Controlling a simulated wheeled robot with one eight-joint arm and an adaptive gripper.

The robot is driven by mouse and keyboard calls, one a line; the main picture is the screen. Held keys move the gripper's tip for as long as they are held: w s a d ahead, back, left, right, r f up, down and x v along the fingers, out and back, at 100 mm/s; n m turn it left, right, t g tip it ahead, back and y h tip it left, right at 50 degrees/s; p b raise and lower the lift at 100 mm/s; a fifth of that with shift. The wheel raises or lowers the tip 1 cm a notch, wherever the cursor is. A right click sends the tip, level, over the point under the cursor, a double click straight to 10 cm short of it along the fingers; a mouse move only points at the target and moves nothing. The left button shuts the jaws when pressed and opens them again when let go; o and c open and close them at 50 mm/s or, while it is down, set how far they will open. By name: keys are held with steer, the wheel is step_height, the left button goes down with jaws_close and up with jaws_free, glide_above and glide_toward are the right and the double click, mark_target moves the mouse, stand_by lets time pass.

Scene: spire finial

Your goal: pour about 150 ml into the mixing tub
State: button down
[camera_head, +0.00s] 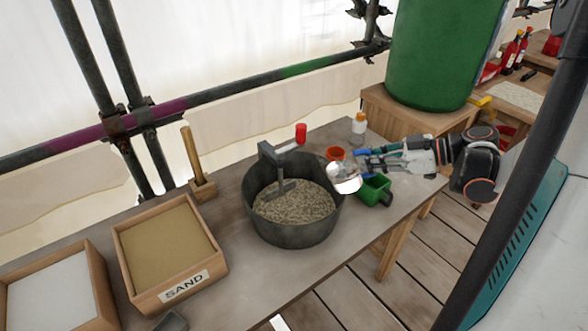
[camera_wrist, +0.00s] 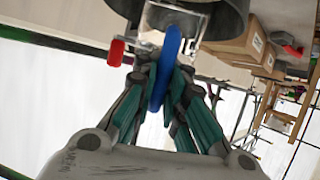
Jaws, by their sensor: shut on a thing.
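The mixing tub (camera_head: 290,236) is a dark grey round tub on the workbench, holding a grainy grey-beige mix. A hoe-like tool (camera_head: 272,160) with a red grip end leans in it. My gripper (camera_head: 368,158) is to the right of the tub, shut on the blue handle of a clear jug (camera_head: 343,178). The jug is close to the tub's right rim. In the wrist view the blue handle (camera_wrist: 166,68) sits between the fingers, with the clear jug wall (camera_wrist: 150,28) beyond and the dark tub (camera_wrist: 226,22) behind. I cannot tell the liquid level or whether any flows.
A green scoop-like container (camera_head: 376,190) is just below my gripper. An orange-red pot (camera_head: 336,153) and a small orange-capped bottle (camera_head: 358,127) stand behind. A sand box (camera_head: 170,250) is left of the tub. A green barrel (camera_head: 443,55) stands at the back right.

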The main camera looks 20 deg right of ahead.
mark_target(353, 153)
steer(key=a+p, duration=0.1)
steer(key=w+a+r+g+h+p, duration=0.1)
steer(key=p, duration=0.1)
steer(key=shift+w+r+h, duration=0.1)
steer(key=shift+h, duration=0.2)
steer(key=shift+w+a+g+h+p, duration=0.4)
steer(key=shift+a+g+h+p, duration=0.3)
steer(key=shift+p, duration=0.7)
steer(key=shift+h+p, duration=0.3)
steer(key=shift+p, duration=0.05)
steer(key=shift+w+r+p, duration=0.15)
steer(key=shift+p, duration=0.25)
steer(key=p, duration=0.1)
steer(key=a+r+g+h+p, duration=0.1)
steer(key=p, duration=0.1)
steer(key=shift+w+r, duration=0.15)
steer(key=shift+w, duration=0.05)
steer(key=shift+d+h, duration=0.1)
steer(key=shift+h, duration=0.2)
steer(key=shift+w+a+g+h+p, duration=0.35)
steer(key=shift+a+h+p, duration=0.2)
steer(key=shift+p, duration=0.3)
steer(key=shift+w+a+r+n+g+h+p, duration=0.35)
steer(key=shift+a+r+g+h+p, duration=0.3)
steer(key=shift+p, duration=0.55)
